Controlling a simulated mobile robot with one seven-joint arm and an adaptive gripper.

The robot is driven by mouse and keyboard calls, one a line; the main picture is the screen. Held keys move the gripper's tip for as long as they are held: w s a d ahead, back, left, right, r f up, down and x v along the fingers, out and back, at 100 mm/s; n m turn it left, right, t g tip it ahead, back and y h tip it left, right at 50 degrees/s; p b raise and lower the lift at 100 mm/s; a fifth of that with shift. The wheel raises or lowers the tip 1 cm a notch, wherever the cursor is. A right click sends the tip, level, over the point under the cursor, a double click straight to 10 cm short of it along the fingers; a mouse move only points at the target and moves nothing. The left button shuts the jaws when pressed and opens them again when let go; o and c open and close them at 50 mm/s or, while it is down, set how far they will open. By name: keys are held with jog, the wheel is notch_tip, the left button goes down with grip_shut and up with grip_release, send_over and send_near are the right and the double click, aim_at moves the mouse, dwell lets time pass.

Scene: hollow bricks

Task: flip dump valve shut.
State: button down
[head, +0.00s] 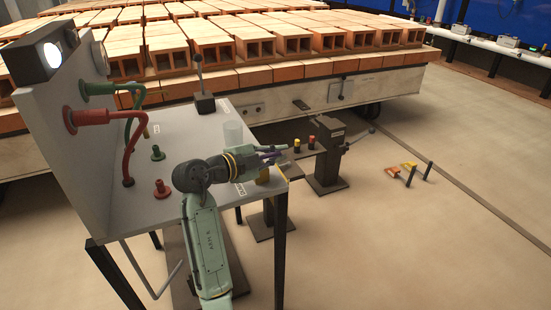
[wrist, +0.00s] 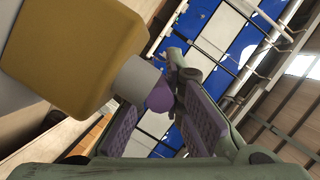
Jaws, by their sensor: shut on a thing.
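The dump valve shows in the wrist view as a yellow, block-like body (wrist: 75,50) with a short grey stem (wrist: 136,78) and a purple handle (wrist: 159,97) at its end. In the head view, the yellow valve body (head: 263,176) sits at the right front edge of the grey bench. My gripper (head: 274,155) is just above and to the right of that body. In the wrist view, my gripper's purple-padded fingers (wrist: 172,98) close around the handle at the stem's end. The fingers hide part of the handle, so its exact angle is unclear.
Hollow bricks (head: 260,45) fill a platform behind. Floor at right is mostly clear.

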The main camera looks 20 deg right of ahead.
jog(key=c, duration=1.9)
grip_release()
jog(key=shift+c, duration=0.2)
jog(key=v, duration=1.2)
